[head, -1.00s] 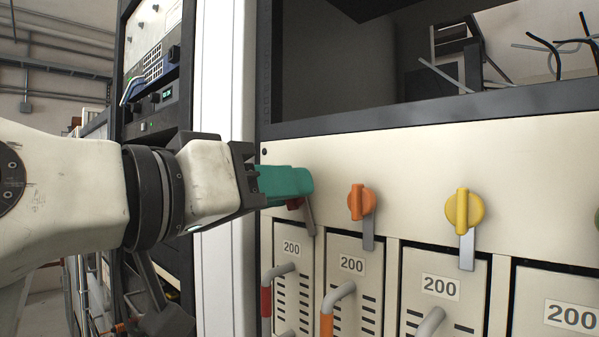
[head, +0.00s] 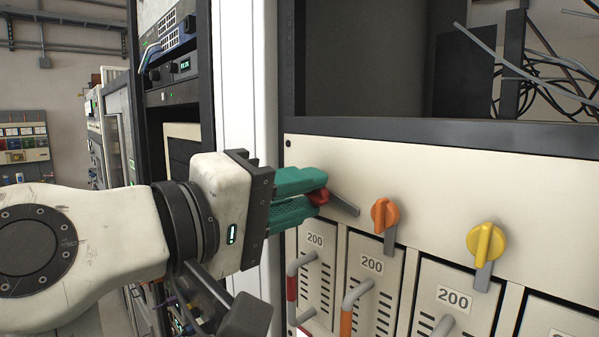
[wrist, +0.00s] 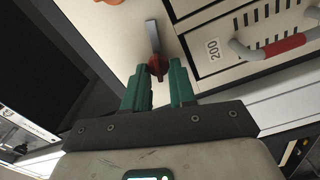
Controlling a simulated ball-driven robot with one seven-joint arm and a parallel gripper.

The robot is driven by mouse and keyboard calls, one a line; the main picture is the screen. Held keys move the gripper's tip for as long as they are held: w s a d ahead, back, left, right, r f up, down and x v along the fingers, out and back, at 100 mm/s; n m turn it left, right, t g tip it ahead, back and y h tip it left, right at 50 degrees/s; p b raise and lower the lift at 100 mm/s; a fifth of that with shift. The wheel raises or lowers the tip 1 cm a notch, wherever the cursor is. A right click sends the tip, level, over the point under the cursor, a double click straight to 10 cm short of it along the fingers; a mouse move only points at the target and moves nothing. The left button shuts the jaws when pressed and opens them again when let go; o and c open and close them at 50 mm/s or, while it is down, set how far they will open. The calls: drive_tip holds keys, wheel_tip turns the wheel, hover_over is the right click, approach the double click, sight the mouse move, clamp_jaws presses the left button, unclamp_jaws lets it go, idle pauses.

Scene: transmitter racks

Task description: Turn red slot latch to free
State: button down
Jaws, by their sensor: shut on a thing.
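The red slot latch (head: 318,196) is at the left end of the cream panel, above the slot with the red-banded handle. Its grey tongue (head: 343,205) points to the right and a little down, swung aside from straight down. My gripper (head: 312,196) has its teal fingers shut on the red knob, one above and one below it in the head view, partly hiding it. In the wrist view the red latch (wrist: 156,64) sits between the tips of my gripper (wrist: 160,76), with the tongue pointing away from them.
An orange latch (head: 385,214) and a yellow latch (head: 486,243) sit to the right, tongues hanging down over their slots. Below are modules labelled 200 with protruding handles, including the red-banded handle (head: 291,283). A white rack post (head: 243,90) stands left of the panel.

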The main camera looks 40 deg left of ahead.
drive_tip(key=shift+a+f+n, duration=0.15)
drive_tip(key=shift+n, duration=1.45)
drive_tip(key=c, duration=1)
unclamp_jaws()
drive_tip(key=shift+o, duration=0.2)
drive_tip(key=s+b, duration=0.3)
drive_tip(key=s, duration=0.8)
drive_tip(key=shift+a, duration=0.4)
drive_tip(key=shift+w, duration=0.1)
